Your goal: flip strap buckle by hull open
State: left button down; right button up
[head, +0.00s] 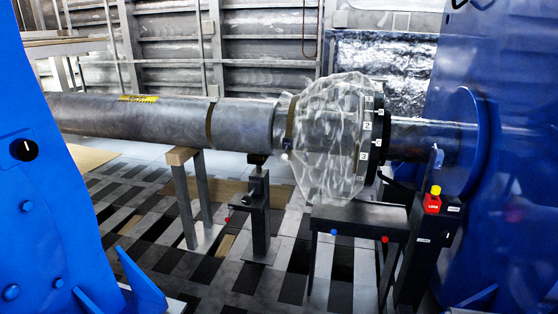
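A long grey shaft (160,120) runs across the view from the left to a blue housing at the right. Clear crumpled plastic wrap (325,150) covers a wide flange on it. A brown strap (291,120) circles the shaft at the wrap's left edge. A small pale piece (285,156) sits low on that strap; I cannot tell whether it is a buckle or whether it is open. Another brown band (209,125) circles the shaft farther left. The ribbed hull wall (250,50) stands behind. Neither of my grippers is in view.
A blue structure (50,190) fills the left edge and a blue housing (500,100) the right. Supports (258,205) stand under the shaft. The floor is patterned with dark and light panels.

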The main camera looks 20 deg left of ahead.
aim_at(284, 156)
jog(key=i+j, duration=0.3)
jog(key=i+j+z, duration=0.15)
jog(key=j, duration=0.4)
jog(key=i+j+z, duration=0.1)
jog(key=i, duration=0.3)
jog(key=i+j, duration=0.25)
jog(key=i, duration=0.15)
jog(key=i+j+z, duration=0.15)
jog(key=i, duration=0.25)
jog(key=i+j, duration=0.1)
jog(key=i, duration=0.25)
jog(key=i+j, duration=0.15)
jog(key=i, duration=0.15)
jog(key=l+z, duration=0.05)
